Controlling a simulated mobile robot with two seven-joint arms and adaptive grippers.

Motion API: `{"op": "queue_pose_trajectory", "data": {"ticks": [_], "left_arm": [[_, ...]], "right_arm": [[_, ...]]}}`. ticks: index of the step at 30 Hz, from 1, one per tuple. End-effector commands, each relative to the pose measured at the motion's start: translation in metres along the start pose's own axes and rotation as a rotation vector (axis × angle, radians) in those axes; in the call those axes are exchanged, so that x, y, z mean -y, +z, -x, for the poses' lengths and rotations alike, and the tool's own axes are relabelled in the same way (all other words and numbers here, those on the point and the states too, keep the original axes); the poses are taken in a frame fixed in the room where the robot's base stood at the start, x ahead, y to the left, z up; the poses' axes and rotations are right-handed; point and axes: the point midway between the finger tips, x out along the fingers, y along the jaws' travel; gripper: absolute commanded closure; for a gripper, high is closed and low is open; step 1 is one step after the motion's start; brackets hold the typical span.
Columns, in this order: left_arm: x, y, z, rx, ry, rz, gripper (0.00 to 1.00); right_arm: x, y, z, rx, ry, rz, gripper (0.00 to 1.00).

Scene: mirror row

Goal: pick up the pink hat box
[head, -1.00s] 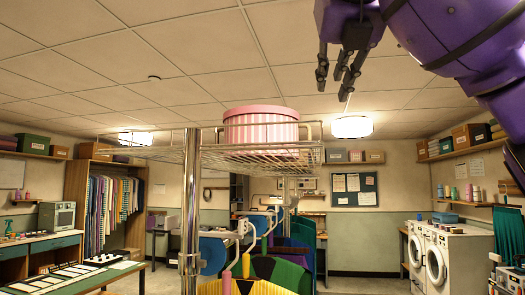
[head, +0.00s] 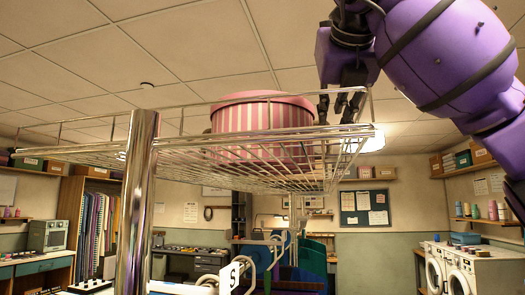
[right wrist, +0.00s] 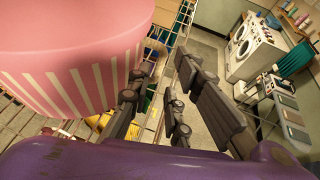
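The pink hat box (head: 262,115), round with pink and cream stripes and a plain pink lid, stands on the high wire shelf (head: 190,150). My right gripper (head: 340,108) points down just right of the box, near the shelf's right end. In the right wrist view the hat box (right wrist: 75,60) fills the upper left, beside the dark fingers of the gripper (right wrist: 165,105). The fingers are spread apart with nothing between them. Whether the nearest finger touches the box I cannot tell. My left gripper is out of view.
A chrome post (head: 137,190) holds the shelf at the left, and a thin wire rail runs around the shelf. A lamp (head: 372,140) glows on the ceiling behind. White washing machines (head: 470,265) stand far right.

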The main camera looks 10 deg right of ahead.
Motion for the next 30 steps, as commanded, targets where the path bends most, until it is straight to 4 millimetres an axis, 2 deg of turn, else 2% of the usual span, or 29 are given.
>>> {"op": "queue_pose_trajectory", "data": {"ticks": [3,9,17,22,30], "left_arm": [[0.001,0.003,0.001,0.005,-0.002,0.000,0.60],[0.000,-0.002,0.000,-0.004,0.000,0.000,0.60],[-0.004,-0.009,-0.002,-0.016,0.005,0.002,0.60],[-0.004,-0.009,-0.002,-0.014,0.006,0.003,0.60],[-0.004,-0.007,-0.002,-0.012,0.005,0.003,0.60]], "right_arm": [[0.001,-0.002,-0.021,-0.005,-0.002,0.000,0.81],[0.001,-0.001,-0.044,-0.003,-0.001,-0.001,0.81],[0.001,-0.001,-0.047,-0.002,-0.001,-0.001,0.81],[0.001,-0.001,-0.047,-0.002,-0.001,0.000,1.00],[0.001,-0.001,-0.047,-0.003,-0.001,-0.001,1.00]]}}
